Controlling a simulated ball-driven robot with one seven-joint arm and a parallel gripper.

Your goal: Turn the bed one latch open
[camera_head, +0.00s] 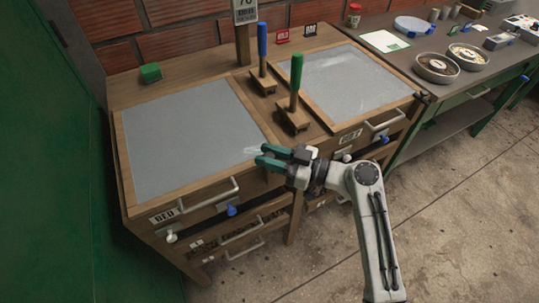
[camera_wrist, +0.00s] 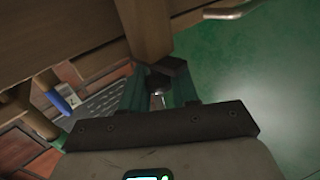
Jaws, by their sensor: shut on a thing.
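Bed one appears to be the left bed (camera_head: 190,135), a grey panel in a wooden frame with a "BED" label (camera_head: 165,215). Below its front handle (camera_head: 208,202) are a white knob (camera_head: 172,237) and a blue knob (camera_head: 232,210); I cannot tell which is the latch. My gripper (camera_head: 262,155) shows near the front right corner of this bed, pointing left in the head view. In the wrist view, its green fingers (camera_wrist: 160,92) close around a small metallic piece (camera_wrist: 159,100), beside a dark block (camera_wrist: 174,67). The piece is too small to identify.
Green-handled (camera_head: 295,82) and blue-handled (camera_head: 262,48) tools stand between the beds. The right bed (camera_head: 345,75) has its own handle and knobs. A green wall (camera_head: 65,150) is at left. The floor (camera_head: 470,215) at right is clear.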

